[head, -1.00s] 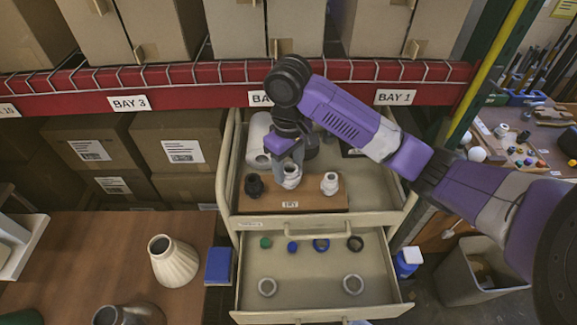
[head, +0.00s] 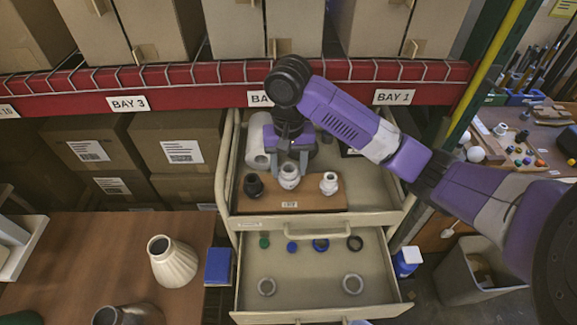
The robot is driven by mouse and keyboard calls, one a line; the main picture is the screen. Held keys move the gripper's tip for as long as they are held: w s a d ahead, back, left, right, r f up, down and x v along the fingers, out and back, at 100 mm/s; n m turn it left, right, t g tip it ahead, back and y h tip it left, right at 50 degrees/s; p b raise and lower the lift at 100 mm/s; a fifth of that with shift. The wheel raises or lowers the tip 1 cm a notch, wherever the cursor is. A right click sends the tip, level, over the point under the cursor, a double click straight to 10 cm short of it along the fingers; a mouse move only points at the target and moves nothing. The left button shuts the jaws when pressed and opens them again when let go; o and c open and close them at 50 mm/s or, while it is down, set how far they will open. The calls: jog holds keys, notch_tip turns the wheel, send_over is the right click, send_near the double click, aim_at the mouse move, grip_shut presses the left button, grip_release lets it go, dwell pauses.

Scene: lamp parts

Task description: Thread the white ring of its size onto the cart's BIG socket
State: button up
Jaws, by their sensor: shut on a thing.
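A small board (head: 325,195) on the cart's top carries a black socket (head: 253,186) at left, a larger white socket (head: 289,181) in the middle and a smaller white socket (head: 329,184) at right. My gripper (head: 290,166) is over the middle socket, with a finger on each side, shut on a white piece there. I cannot tell whether that piece is a ring or the socket's own neck. In the open drawer lie two whitish rings (head: 267,286) (head: 352,284), apart from each other and flat.
A cream shade (head: 173,262) stands on the brown table at left.

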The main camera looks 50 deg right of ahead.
jog(key=m, duration=0.4)
jog(key=shift+s+f+m, duration=0.15)
jog(key=shift+m, duration=0.25)
jog(key=shift+m, duration=0.5)
jog(key=o, duration=1.6)
jog(key=shift+o, duration=0.2)
notch_tip(320, 180, up, 8)
